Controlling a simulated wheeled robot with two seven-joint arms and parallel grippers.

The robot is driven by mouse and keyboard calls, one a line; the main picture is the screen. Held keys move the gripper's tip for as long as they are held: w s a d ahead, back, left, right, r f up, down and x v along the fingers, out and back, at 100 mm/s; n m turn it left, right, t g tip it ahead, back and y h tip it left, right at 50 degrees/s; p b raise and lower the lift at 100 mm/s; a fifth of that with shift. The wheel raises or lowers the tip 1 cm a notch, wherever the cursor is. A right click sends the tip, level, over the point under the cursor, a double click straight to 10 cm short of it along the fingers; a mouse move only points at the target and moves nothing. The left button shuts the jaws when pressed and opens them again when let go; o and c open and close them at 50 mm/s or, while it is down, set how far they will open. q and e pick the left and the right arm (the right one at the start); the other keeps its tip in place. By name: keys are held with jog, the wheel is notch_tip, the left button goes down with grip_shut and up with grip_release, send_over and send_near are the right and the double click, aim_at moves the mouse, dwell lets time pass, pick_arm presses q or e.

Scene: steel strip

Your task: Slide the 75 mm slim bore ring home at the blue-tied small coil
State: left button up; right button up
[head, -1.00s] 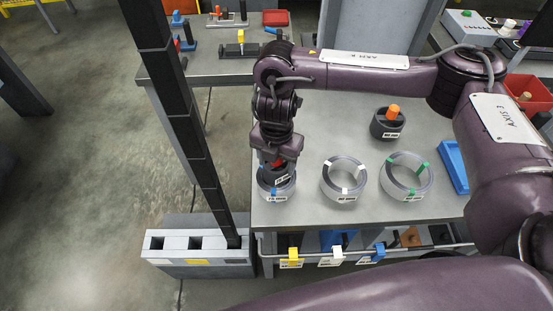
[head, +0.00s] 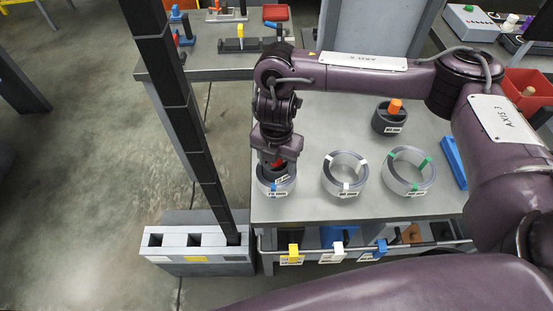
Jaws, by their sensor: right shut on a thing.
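The blue-tied small coil (head: 263,184) lies at the left front of the steel table, with a white label on its front. The dark slim bore ring (head: 280,176), with a red grip on top and a small label, is inside the coil's opening, its top still showing. My right gripper (head: 277,160) reaches down from above and is shut on the ring's red grip. The fingertips are partly hidden by the wrist, and the ring's lower part is hidden by the coil. My left gripper is not in view.
A white-tied coil (head: 344,189) and a larger green-tied coil (head: 409,189) lie to the right. Another dark ring with an orange grip (head: 390,121) stands behind them. A blue block (head: 454,160) lies farther right. A dark post rises left of the table.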

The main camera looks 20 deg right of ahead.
jog(key=shift+f, duration=0.45)
jog(key=o, duration=1.1)
jog(key=shift+o, duration=0.2)
jog(key=shift+r, duration=0.15)
notch_tip(320, 180, up, 8)
jog(key=shift+f, duration=0.2)
